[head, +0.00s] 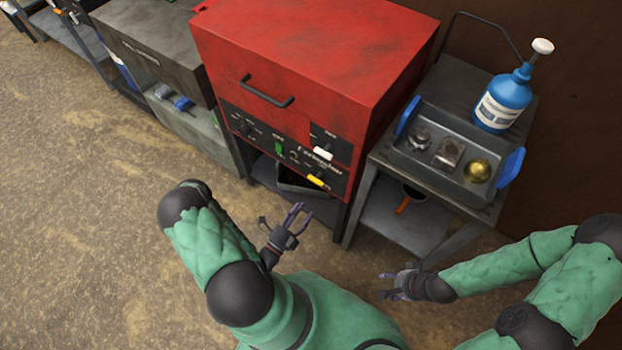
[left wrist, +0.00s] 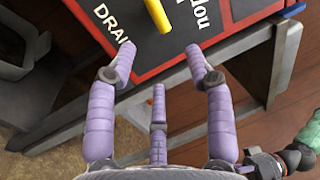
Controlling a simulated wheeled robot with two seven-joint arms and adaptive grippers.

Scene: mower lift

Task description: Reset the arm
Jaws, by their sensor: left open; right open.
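My left gripper (head: 296,217) is open and empty, in front of the red machine's lower front in the head view. In the left wrist view its purple fingers (left wrist: 158,62) are spread below a yellow lever (left wrist: 156,15) on the machine's dark panel, beside the printed letters "DRAI". In the head view the yellow lever (head: 316,180) sits low on the panel, with a white lever (head: 323,153) above it and a green switch (head: 279,147) to the left. My right gripper (head: 388,286) is open and empty over the floor, in front of the grey cart.
The red machine (head: 310,50) has its lid down and a dark handle (head: 266,92). The grey cart (head: 455,192) at right holds a tray with metal parts and a blue pump bottle (head: 505,98). A grey cabinet (head: 150,50) stands left. The floor at left (head: 80,200) is clear.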

